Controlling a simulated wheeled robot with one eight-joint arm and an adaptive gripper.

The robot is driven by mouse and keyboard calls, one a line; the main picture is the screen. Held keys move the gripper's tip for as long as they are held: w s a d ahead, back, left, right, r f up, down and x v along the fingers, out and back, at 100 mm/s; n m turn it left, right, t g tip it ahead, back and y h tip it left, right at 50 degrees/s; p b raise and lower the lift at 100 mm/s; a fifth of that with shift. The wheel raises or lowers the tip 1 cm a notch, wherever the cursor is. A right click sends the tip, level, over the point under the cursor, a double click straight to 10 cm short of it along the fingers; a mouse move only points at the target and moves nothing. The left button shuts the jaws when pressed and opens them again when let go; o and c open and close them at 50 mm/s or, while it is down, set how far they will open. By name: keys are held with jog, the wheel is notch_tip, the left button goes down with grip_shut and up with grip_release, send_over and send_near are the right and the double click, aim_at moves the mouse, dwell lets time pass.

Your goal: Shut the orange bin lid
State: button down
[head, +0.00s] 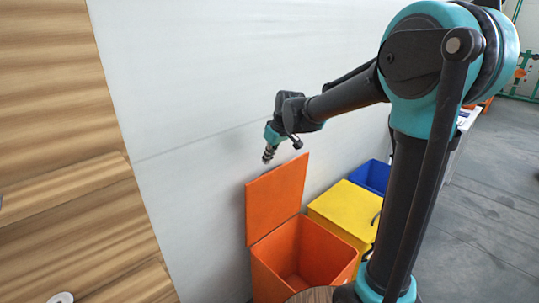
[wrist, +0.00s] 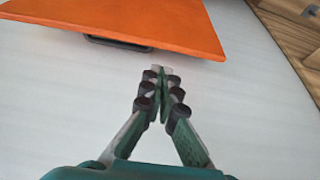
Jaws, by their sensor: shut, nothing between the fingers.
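The orange bin (head: 295,262) stands against the pale wall, open and empty as far as its inside shows. Its orange lid (head: 277,198) stands upright at the back, close to the wall. In the wrist view the lid (wrist: 140,20) fills the top left, with a dark handle (wrist: 118,44) at its edge. My gripper (head: 268,156) is above the lid's upper edge in the head view, pointing down. In the wrist view my gripper (wrist: 162,72) is shut and empty, with its tips just short of the lid edge and apart from it in the picture.
A yellow bin (head: 345,212) with a closed lid stands right of the orange bin, and a blue bin (head: 373,176) is beyond it. The pale wall (head: 190,110) runs behind the bins. Wooden boards (head: 60,150) stand at the left. Grey floor (head: 485,200) is open at the right.

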jog(key=x, duration=0.5)
jog(key=shift+w+a+f, duration=0.1)
jog(key=shift+f, duration=0.3)
